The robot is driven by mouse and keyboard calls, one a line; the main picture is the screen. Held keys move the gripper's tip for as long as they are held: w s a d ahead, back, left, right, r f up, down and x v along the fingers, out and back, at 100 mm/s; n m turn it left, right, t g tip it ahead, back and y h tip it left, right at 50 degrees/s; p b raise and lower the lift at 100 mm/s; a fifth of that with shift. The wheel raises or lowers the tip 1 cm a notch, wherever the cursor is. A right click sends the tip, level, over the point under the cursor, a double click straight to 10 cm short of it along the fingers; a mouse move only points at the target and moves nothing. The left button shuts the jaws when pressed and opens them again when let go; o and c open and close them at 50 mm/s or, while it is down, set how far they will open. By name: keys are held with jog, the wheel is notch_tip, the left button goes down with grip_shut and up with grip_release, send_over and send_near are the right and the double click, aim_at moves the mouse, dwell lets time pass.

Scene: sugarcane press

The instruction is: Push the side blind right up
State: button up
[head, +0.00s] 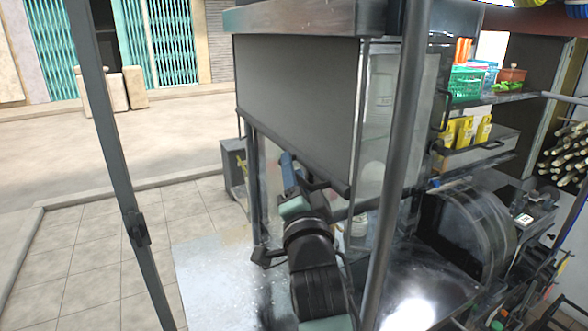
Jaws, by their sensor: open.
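The side blind (298,95) is a dark grey sheet hanging from the roof edge of the stall. It is partly down, with a dark bar along its slanting lower edge. Below it, the side of the stall is open to view. My gripper (302,176) is at the blind's lower edge, near the right end of the bar. It is open, and I see nothing held in it. My wrist and arm hide part of what lies beneath, and I cannot tell whether the fingers touch the bar.
A thin dark post (118,160) stands at left and a grey post (397,165) at right of my arm. The sugarcane press (470,235) is at right, below shelves with a green basket (465,84) and yellow packs. The tiled pavement (95,245) at left is clear.

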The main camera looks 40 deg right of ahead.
grip_shut()
dwell(1.4)
